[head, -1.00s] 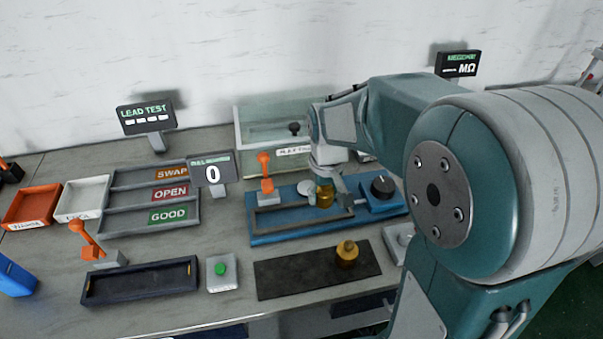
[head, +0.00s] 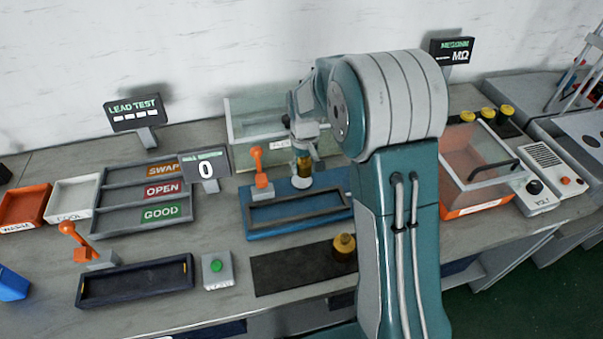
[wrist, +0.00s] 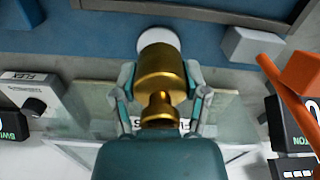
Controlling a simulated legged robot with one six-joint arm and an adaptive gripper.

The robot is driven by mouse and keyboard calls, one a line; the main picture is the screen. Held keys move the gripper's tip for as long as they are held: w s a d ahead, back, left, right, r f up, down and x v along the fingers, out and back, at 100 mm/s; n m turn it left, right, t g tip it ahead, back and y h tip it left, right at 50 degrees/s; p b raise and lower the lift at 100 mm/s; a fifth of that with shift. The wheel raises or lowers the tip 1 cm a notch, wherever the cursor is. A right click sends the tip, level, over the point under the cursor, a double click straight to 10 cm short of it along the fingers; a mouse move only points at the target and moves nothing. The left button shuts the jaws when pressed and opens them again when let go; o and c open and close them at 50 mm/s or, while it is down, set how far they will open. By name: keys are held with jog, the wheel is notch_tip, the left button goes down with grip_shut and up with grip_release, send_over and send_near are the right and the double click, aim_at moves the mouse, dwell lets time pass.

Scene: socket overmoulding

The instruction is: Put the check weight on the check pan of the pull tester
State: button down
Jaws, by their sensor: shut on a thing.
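The brass check weight (head: 304,167) is held by my gripper (head: 303,152), which is shut on it. In the wrist view, the weight (wrist: 162,75) sits between the two fingers of my gripper (wrist: 160,85). The white round check pan (head: 301,182) is on the blue base of the pull tester (head: 268,228). In the wrist view, the pan (wrist: 157,38) shows just beyond the weight's end, partly hidden by it. The weight appears just above the pan; I cannot tell whether they touch.
An orange lever (head: 259,170) stands left of the pan, near the display reading 0 (head: 205,169). A clear-walled bin (head: 240,125) stands behind. Another brass piece (head: 344,242) is on the dark mat (head: 290,270). My arm hides the tester's right end.

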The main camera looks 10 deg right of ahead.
aim_at(301, 180)
jog(key=w+f, duration=0.2)
jog(key=shift+w+f, duration=0.15)
jog(key=shift+f, duration=1.65)
jog(key=shift+c, duration=0.5)
grip_release()
jog(key=shift+f, duration=0.1)
